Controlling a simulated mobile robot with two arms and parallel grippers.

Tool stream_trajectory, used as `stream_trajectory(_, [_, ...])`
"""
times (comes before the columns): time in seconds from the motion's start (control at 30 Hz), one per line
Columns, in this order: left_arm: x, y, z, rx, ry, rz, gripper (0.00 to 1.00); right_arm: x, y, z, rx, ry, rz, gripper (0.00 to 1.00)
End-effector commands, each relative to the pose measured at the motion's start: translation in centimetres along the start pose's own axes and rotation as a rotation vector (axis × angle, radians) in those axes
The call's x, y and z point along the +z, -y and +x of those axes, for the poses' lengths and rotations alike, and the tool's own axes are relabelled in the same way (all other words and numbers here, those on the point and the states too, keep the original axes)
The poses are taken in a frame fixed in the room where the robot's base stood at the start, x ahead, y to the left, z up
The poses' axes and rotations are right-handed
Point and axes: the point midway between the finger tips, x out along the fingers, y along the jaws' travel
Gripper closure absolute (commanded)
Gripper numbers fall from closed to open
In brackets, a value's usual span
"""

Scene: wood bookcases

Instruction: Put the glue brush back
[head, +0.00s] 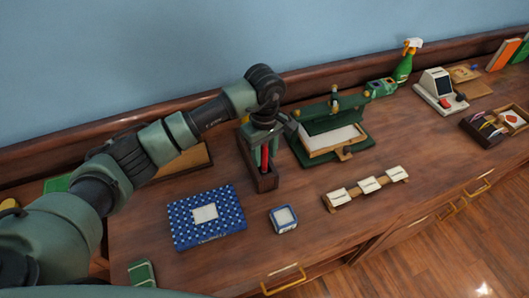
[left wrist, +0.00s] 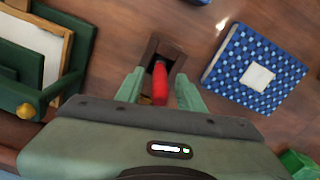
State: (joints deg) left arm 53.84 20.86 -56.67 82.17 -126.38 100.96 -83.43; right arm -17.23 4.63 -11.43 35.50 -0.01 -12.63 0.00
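The glue brush, seen as a red handle (head: 265,157), stands roughly upright at a narrow dark wooden holder (head: 263,184). In the left wrist view the red handle (left wrist: 160,84) rises toward the camera, and its far end meets the opening of the square holder (left wrist: 151,50). The bristles are hidden. My left gripper (head: 263,147) is above the holder, pointing down. Its green fingers (left wrist: 159,88) are spread on either side of the red handle, with a gap showing on each side. My right gripper is not in view.
A blue patterned book (head: 184,228) and a small blue box (head: 283,219) lie in front. A green press (head: 360,153) stands right of the holder, close to my gripper. A wooden rack with white cards (head: 340,197) sits at the front right. Bare desk lies between them.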

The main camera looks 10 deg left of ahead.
Motion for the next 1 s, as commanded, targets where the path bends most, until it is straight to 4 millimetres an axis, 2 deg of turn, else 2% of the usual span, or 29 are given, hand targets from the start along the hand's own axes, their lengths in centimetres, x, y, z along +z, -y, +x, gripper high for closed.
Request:
stream_trajectory(0.27, [0.0, 0.0, -0.4, 0.0, 0.001, -0.001, 0.62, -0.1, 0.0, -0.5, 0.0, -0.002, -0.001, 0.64])
stream_trajectory(0.37, [-0.1, -0.1, -1.2, 0.004, -0.003, 0.0, 0.62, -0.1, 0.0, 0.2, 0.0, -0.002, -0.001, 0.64])
stream_trajectory(0.8, [-0.1, -0.1, -10.0, 0.003, -0.003, -0.001, 0.62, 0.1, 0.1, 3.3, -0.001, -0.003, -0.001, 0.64])
stream_trajectory(1.0, [0.0, 0.0, -12.0, 0.001, 0.0, 0.0, 0.62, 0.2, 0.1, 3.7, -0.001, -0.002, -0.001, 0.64])
